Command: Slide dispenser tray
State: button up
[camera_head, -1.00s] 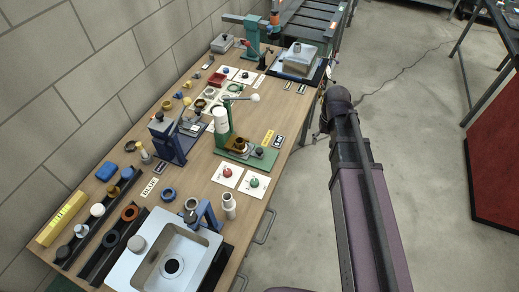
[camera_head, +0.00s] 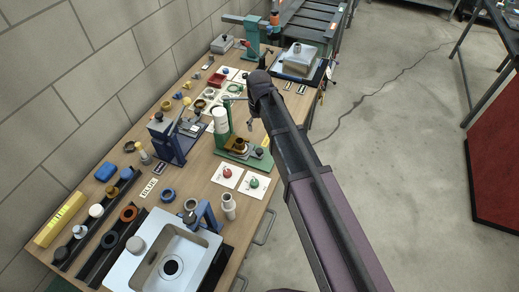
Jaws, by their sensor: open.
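My gripper (camera_head: 251,123) hangs small and dark below my arm's end, over the right side of the bench near the green stand. It is open and looks empty. The green stand (camera_head: 238,147) has a white cylinder (camera_head: 221,118) on its post and a brown ring-shaped part (camera_head: 240,145) on its base. A blue stand (camera_head: 167,143) with a flat grey plate (camera_head: 191,128) is left of it. No part is clearly marked as the dispenser tray, so I cannot tell which one it is.
A steel sink (camera_head: 165,258) fills the bench's near end, with dark racks (camera_head: 112,246) of round parts left of it. White cards with red (camera_head: 227,172) and green (camera_head: 254,183) items lie near the edge. A metal box (camera_head: 299,60) stands at the far right. Open floor is right.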

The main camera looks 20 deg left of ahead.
aim_at(259, 151)
jog(key=shift+f, duration=0.15)
notch_tip(259, 151, down, 14)
jog(key=b, duration=1.3)
jog(key=shift+r+b, duration=0.25)
jog(key=shift+b, duration=0.15)
grip_shut()
dwell(0.4)
